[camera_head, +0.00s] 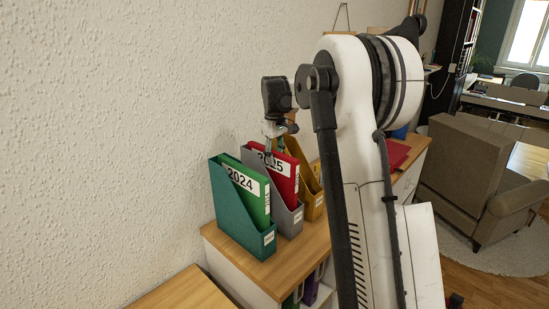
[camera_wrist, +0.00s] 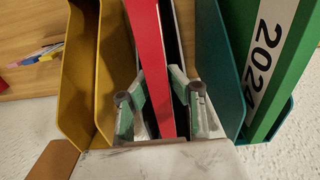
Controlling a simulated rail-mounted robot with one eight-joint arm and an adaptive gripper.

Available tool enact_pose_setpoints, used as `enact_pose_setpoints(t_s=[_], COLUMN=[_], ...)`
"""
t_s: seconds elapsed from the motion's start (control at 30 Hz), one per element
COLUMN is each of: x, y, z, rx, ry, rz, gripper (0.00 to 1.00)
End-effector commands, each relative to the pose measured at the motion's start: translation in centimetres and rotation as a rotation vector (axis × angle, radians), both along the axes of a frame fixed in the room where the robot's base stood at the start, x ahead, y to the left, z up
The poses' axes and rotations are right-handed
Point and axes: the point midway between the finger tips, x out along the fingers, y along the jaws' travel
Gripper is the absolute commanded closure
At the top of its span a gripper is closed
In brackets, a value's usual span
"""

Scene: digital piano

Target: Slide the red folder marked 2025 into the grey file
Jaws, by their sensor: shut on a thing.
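The red folder (camera_head: 286,182) with a white label, partly covered and ending in "25", stands upright between the walls of the grey file (camera_head: 290,222) in the head view. My gripper (camera_head: 273,145) is above the folder's top edge, close to the wall. In the wrist view the red folder (camera_wrist: 150,50) runs between the two fingers of my gripper (camera_wrist: 160,100), which is shut on it. Part of the grey file (camera_wrist: 184,30) shows beside the folder there. How deep the folder sits is hidden.
A teal file (camera_head: 232,215) with a green 2024 folder (camera_head: 248,190) stands left of the grey file. A yellow file (camera_head: 313,205) stands on its right. All are on a wooden cabinet top (camera_head: 275,275) against the wall. Pens (camera_wrist: 40,54) lie beyond the yellow file.

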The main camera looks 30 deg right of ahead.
Motion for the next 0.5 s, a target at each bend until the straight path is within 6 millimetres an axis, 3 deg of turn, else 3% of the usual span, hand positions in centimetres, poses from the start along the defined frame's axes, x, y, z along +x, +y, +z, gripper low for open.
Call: enact_pose_setpoints(t_s=[0.27, 0.3, 0.43, 0.5], x=[0.00, 0.00, 0.00, 0.00], y=[0.00, 0.00, 0.00, 0.00], z=[-0.43, -0.39, -0.38, -0.38], rx=[0.000, 0.000, 0.000, 0.000], ry=[0.000, 0.000, 0.000, 0.000], rz=[0.000, 0.000, 0.000, 0.000], gripper=[1.00, 0.79, 0.62, 0.62])
